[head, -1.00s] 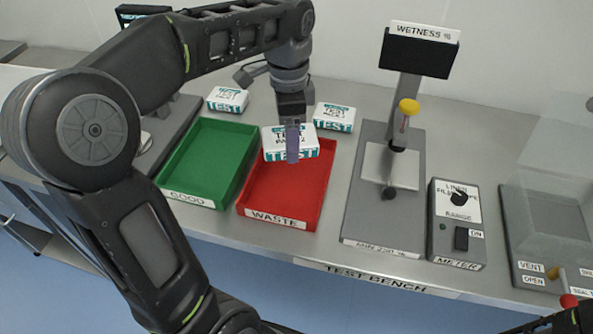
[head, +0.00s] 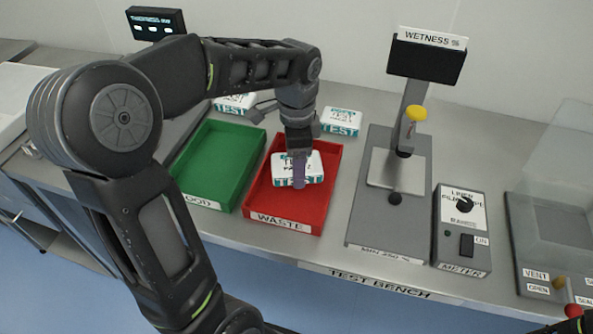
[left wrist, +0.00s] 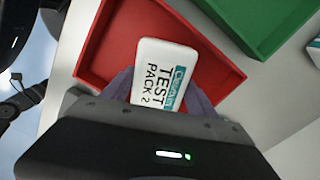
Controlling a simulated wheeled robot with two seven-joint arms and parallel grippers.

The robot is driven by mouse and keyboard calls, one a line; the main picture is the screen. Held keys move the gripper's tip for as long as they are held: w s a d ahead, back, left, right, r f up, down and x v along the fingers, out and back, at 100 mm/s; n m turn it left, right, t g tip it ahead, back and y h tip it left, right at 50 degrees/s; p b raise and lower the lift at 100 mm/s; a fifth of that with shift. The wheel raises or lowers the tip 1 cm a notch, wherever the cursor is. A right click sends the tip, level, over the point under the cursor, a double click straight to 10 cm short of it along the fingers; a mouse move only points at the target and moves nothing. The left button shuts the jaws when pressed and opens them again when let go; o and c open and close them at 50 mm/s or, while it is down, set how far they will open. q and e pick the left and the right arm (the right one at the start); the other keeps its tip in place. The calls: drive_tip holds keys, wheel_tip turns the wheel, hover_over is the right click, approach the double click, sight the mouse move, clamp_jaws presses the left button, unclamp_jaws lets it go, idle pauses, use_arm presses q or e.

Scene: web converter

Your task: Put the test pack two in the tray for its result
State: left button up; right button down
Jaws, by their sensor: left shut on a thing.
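Test pack two (head: 312,168) is a white pack with teal and black lettering. In the left wrist view its label "TEST PACK 2" (left wrist: 165,75) shows between my purple fingertips. My left gripper (head: 298,172) is shut on it, over the red WASTE tray (head: 278,216). The pack appears inside the tray's outline, low down; I cannot tell whether it touches the tray floor. The green GOOD tray (head: 222,165) stands to the left and is empty.
Two other test packs stand behind the trays, one at the right (head: 341,121) and one at the left (head: 236,103). The wetness tester (head: 387,215) and meter (head: 462,245) stand right of the red tray. A clear-covered device (head: 555,235) is at the far right.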

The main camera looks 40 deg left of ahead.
use_arm(q)
drive_tip(key=shift+f, duration=1.55)
drive_tip(key=shift+f, duration=0.15)
drive_tip(key=o, duration=1.5)
wheel_tip(320, 180, up, 12)
drive_tip(key=shift+r, duration=0.15)
